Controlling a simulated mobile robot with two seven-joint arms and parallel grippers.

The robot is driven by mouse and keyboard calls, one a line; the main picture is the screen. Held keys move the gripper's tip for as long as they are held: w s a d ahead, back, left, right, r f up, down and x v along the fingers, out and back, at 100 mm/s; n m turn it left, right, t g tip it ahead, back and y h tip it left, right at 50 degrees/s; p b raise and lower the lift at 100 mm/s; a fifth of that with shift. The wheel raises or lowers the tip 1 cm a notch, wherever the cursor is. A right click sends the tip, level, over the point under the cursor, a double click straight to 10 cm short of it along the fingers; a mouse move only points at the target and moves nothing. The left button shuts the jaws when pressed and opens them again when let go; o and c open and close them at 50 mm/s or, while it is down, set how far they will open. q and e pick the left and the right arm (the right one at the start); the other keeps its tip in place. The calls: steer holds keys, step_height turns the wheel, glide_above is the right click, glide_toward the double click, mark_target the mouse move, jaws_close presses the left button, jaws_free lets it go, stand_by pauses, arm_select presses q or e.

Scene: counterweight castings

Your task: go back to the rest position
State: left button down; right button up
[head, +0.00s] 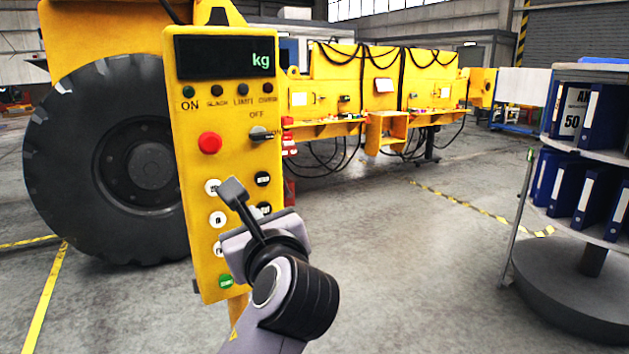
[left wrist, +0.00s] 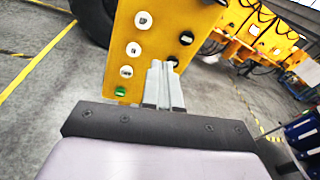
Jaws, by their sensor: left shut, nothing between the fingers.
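My left gripper (head: 232,190) is in front of the yellow control box (head: 222,120), its fingers shut with nothing between them. In the head view its tips overlap the button area, between the upper white button (head: 213,187) and a black button (head: 262,179). In the left wrist view the shut fingers (left wrist: 163,70) point at the lower part of the box (left wrist: 155,35). I cannot tell whether the tips touch the box. The gripper and wrist hide part of the lower buttons. My right gripper is in neither view.
The box has a dark display (head: 225,57) reading kg, a red button (head: 210,142), a rotary switch (head: 261,133) and a green button (head: 225,281). A large tyre (head: 110,160) stands behind it. A round shelf with blue binders (head: 590,110) is at right. Open floor (head: 420,270) lies between.

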arm_select(q)
steer(key=s+a+f+n+g+h, duration=0.1)
steer(key=s+f+n+h, duration=0.3)
steer(key=f, duration=1)
steer(key=a+f+n+g+h, duration=0.1)
steer(key=f+n+g+h, duration=0.3)
steer(key=f, duration=1)
steer(key=s+a+f+n, duration=0.3)
steer(key=s+f+n, duration=0.5)
steer(key=s+n, duration=0.1)
steer(key=s+a+f+n+h, duration=0.1)
steer(key=s+a+f+n, duration=0.2)
steer(key=s+f+n, duration=0.5)
steer(key=shift+s+n+h, duration=0.3)
steer(key=shift+s+n, duration=0.2)
steer(key=shift+s, duration=0.65)
